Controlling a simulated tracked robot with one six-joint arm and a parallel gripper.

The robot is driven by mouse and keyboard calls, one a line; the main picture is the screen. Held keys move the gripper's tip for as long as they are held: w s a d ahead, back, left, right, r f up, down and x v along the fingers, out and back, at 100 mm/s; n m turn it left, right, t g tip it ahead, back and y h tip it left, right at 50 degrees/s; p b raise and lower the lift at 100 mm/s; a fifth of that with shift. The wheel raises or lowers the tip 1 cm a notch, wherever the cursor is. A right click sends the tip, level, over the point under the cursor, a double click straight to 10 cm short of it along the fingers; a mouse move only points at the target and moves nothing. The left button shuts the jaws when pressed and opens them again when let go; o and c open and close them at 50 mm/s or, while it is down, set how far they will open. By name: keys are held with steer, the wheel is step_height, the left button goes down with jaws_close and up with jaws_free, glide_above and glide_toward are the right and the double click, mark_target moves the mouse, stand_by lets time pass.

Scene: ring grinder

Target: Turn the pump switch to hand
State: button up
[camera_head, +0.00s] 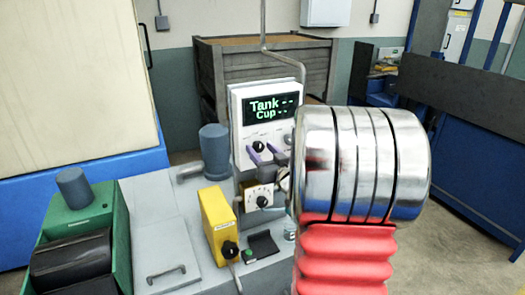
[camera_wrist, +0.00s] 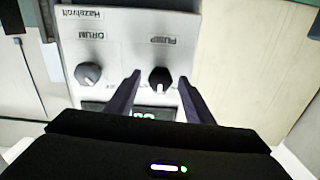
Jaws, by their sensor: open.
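The pump switch is a black round knob (camera_wrist: 160,77) with a white mark pointing toward the display, below an upside-down "PUMP" label in the wrist view. It sits on the white control panel (camera_wrist: 125,20). In the head view the panel (camera_head: 240,100) shows a green "Tank -- Cup --" display, with the pump knob (camera_head: 258,147) at its lower left. My gripper (camera_wrist: 159,76) is open, with its dark purple fingers on either side of the pump knob. Contact cannot be told. My gripper (camera_head: 261,148) also shows in the head view; my arm hides the panel's right side.
The drum knob (camera_wrist: 88,74) is close beside the left finger in the wrist view. Below the panel in the head view are a small dial box (camera_head: 258,194) and a yellow box (camera_head: 217,222) with a black knob. A green machine (camera_head: 75,225) stands at the left.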

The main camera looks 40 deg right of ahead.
steer(key=shift+c, duration=0.5)
steer(key=c, duration=0.9)
steer(key=shift+d, duration=0.15)
steer(key=shift+c, duration=0.2)
steer(key=shift+n, duration=0.4)
steer(key=n, duration=0.5)
steer(key=shift+a, duration=0.2)
steer(key=n, duration=0.6)
steer(key=shift+a, duration=0.1)
steer(key=shift+f, duration=0.1)
